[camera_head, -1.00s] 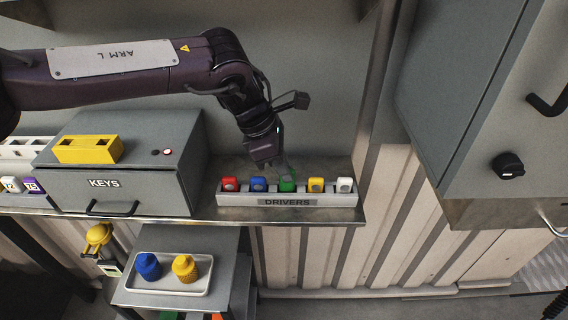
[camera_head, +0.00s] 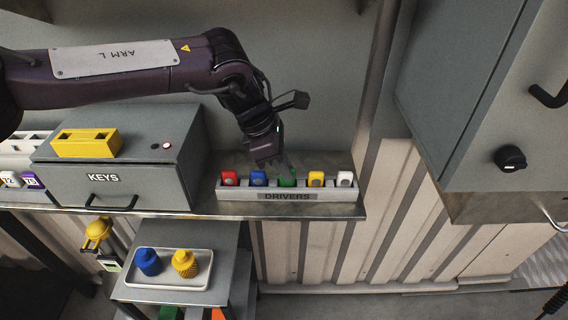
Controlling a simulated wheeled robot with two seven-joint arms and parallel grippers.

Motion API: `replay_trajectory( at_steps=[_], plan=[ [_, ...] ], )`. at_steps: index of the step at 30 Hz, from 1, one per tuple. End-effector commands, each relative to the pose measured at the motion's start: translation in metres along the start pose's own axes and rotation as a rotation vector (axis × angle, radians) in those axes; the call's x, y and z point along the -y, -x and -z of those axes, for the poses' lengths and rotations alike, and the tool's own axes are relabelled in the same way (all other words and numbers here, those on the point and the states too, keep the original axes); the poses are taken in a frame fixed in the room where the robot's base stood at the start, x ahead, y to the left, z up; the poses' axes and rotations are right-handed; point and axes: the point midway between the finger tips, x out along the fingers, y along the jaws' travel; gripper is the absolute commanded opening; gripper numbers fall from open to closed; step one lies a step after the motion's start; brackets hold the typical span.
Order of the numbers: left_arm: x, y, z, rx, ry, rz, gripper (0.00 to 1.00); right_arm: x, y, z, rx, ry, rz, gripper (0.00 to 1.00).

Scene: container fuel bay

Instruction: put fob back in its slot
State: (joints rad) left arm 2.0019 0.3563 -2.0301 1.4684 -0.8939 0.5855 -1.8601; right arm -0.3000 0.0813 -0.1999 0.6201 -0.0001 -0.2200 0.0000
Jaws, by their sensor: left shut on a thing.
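A row of coloured fobs stands in the grey rack labelled DRIVERS (camera_head: 290,197) on the shelf. The green fob (camera_head: 287,182) is at the rack's middle slot, between the blue fob (camera_head: 258,178) and the yellow fob (camera_head: 316,179). A red fob (camera_head: 229,178) and a white fob (camera_head: 345,179) are at the two ends. My left gripper (camera_head: 279,163) reaches down from above and is shut on the green fob's upper part. The fingers partly hide the hold, and how deep the fob sits is hard to tell. My right gripper is not in view.
A grey KEYS box (camera_head: 120,180) with a yellow two-hole block (camera_head: 86,143) on top stands left of the rack. Below is a tray (camera_head: 166,282) with a blue and a yellow knobbed piece. A grey cabinet (camera_head: 455,100) hangs at the right.

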Motion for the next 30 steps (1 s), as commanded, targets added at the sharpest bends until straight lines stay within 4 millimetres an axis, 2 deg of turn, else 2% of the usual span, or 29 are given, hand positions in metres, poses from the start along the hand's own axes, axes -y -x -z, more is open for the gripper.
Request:
replay_trajectory(
  at_steps=[15,16,21,30],
  plan=[
    [-0.0006,-0.0069,0.003,0.0,0.0,-0.001,0.0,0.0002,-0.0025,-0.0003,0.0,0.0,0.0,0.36],
    [-0.0006,-0.0069,0.003,0.0,0.0,-0.001,0.18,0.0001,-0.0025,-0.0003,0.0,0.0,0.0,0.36],
    [-0.0005,-0.0069,0.003,0.0,0.0,-0.001,0.39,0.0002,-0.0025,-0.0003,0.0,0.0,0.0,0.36],
    [-0.0007,-0.0049,0.0031,0.0,0.0,-0.001,0.39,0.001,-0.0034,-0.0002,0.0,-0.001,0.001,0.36]
  ],
)
